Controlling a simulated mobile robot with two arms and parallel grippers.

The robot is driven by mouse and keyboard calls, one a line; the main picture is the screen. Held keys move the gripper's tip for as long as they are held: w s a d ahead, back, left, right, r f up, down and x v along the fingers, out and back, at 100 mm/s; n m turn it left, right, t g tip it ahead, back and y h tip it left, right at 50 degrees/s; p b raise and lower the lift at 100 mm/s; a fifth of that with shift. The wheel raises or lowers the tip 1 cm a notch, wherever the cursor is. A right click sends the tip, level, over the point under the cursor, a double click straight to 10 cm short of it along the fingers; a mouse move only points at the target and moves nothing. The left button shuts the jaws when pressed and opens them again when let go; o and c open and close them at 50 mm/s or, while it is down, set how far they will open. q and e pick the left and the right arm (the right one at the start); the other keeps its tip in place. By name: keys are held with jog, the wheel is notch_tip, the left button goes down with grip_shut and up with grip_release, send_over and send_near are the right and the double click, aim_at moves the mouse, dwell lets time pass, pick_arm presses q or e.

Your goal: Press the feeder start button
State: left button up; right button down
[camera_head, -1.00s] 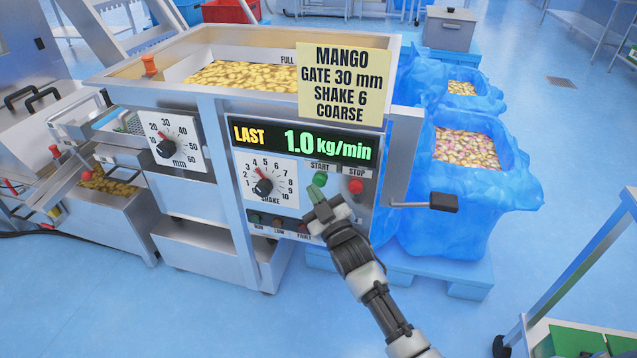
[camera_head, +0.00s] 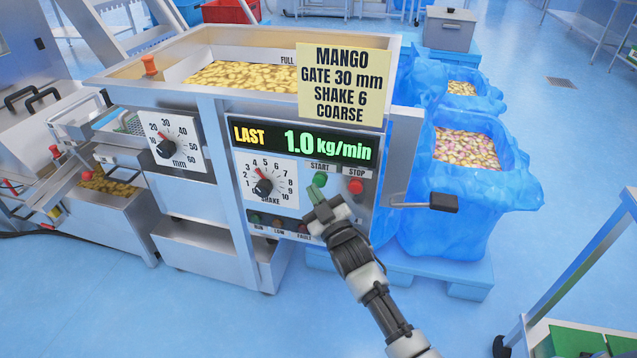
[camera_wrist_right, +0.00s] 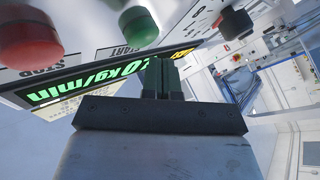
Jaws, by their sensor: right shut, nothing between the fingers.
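The green start button (camera_head: 320,179) sits on the feeder's front panel under the label START. It also shows in the right wrist view (camera_wrist_right: 137,25), with the red stop button (camera_wrist_right: 28,45) beside it. In the head view the red stop button (camera_head: 356,186) is to its right. My right gripper (camera_head: 316,193) is shut and empty, its fingertips just below and close to the start button. In the right wrist view the fingers (camera_wrist_right: 163,76) are together, below and right of the button; I cannot tell whether they touch it. My left gripper is out of view.
The display (camera_head: 302,140) reads LAST 1.0 kg/min. The SHAKE knob (camera_head: 263,187) and the mm knob (camera_head: 166,148) are to the left. A mango note (camera_head: 345,85) hangs above. A lever handle (camera_head: 443,202) sticks out right of the panel, before blue-lined bins (camera_head: 470,205).

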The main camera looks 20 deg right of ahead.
dwell(0.7)
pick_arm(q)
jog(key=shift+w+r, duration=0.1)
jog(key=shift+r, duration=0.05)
pick_arm(e)
jog(key=shift+w+d, duration=0.25)
jog(key=shift+w, duration=0.1)
